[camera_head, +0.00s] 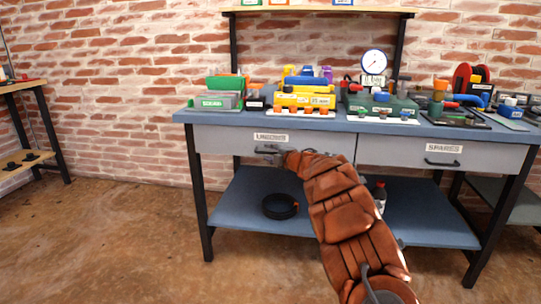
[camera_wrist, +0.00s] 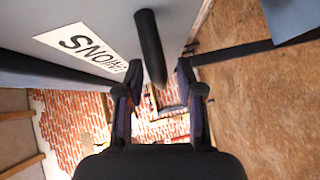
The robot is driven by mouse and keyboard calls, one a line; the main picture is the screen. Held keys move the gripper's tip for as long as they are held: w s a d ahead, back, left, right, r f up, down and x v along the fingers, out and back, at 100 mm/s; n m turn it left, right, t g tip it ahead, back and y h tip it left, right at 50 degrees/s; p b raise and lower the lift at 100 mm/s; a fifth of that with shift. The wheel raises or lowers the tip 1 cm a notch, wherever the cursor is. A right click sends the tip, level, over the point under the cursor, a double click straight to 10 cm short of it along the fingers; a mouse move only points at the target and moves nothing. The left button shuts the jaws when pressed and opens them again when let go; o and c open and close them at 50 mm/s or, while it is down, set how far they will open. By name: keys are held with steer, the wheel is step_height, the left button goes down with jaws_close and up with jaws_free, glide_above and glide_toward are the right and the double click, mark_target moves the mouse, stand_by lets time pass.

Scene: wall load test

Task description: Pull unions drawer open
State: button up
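The unions drawer (camera_head: 225,140) is the left grey drawer under the blue bench top, with a white label (camera_head: 271,137). Its front looks flush with the bench. Its dark bar handle (camera_head: 266,149) is partly hidden by my gripper (camera_head: 279,153), which reaches it from the right. In the wrist view, the drawer front (camera_wrist: 195,15) carries the label (camera_wrist: 88,46). The black handle (camera_wrist: 150,45) extends down between the tips of my gripper (camera_wrist: 155,83). The two fingers are apart, with visible gaps beside the handle; I see no clear contact.
The spares drawer (camera_head: 440,154) is to the right, shut. The bench top (camera_head: 330,122) carries bins, fittings and a gauge (camera_head: 374,62). A black ring (camera_head: 280,206) and a bottle (camera_head: 379,196) are on the lower shelf (camera_head: 238,207). The floor (camera_head: 120,240) in front is clear.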

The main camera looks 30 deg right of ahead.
steer(key=shift+w, duration=0.1)
jaws_close()
stand_by(0.3)
stand_by(0.4)
